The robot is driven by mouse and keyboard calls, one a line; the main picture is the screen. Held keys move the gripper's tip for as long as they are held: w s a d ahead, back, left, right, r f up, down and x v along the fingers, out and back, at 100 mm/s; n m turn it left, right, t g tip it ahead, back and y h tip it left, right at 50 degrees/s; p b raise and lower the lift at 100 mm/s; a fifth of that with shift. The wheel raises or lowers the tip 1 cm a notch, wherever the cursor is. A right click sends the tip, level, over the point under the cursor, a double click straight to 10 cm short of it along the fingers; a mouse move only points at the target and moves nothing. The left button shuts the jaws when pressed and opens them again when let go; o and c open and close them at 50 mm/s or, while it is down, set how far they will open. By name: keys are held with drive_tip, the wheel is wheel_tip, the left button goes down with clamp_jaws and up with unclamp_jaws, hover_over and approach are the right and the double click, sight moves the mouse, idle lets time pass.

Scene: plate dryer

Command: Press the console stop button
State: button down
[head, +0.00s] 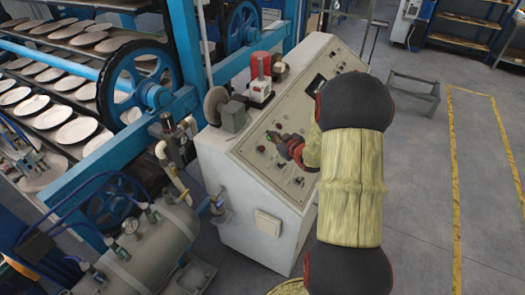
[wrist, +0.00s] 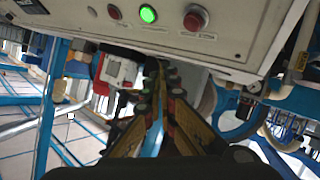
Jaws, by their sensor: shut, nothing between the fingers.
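The white console (head: 240,165) stands in the middle of the head view with a sloped cream panel (head: 252,152) of small controls. In the wrist view a lit green button (wrist: 148,14) sits between a red button (wrist: 113,12) at its left and a larger red button (wrist: 195,18) at its right. The labels are too small to read, so I cannot tell which is the stop button. My gripper (head: 276,138) is over the panel in the head view, partly covering its controls. In the wrist view my gripper (wrist: 160,85) is shut and empty, its fingers below the button row.
A grey-and-red device (head: 259,88) stands on the console's upper left. A blue rack (head: 185,110) with trays of plates is on the left, with a metal tank (head: 150,250) in front. Open floor (head: 415,210) lies right of the console.

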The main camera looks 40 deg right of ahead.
drive_tip(key=shift+w+a+f+b, duration=0.2)
drive_tip(key=shift+w+f+b, duration=0.3)
drive_tip(key=shift+f+b, duration=0.35)
drive_tip(key=shift+w+a+f+b, duration=0.25)
drive_tip(key=shift+w+f+b, duration=0.35)
drive_tip(key=shift+f, duration=0.5)
drive_tip(key=shift+w+a+f+b, duration=0.2)
drive_tip(key=shift+w+f+b, duration=0.25)
drive_tip(key=shift+f+b, duration=0.4)
drive_tip(key=shift+f, duration=0.25)
drive_tip(key=shift+w+a+f+b, duration=0.1)
drive_tip(key=shift+w+f+b, duration=0.1)
drive_tip(key=shift+b, duration=0.1)
drive_tip(key=shift+w+f+b, duration=0.15)
drive_tip(key=shift+f+b, duration=0.25)
drive_tip(key=shift+r, duration=0.1)
drive_tip(key=shift+s+r+p, duration=0.4)
drive_tip(key=shift+r+p, duration=0.1)
drive_tip(key=shift+r, duration=0.15)
drive_tip(key=r+p, duration=0.1)
drive_tip(key=s+r+p, duration=0.1)
drive_tip(key=r, duration=0.1)
drive_tip(key=s+d+r+p, duration=0.1)
drive_tip(key=shift+s+d+r, duration=0.1)
drive_tip(key=shift+s+r, duration=0.05)
idle(0.5)
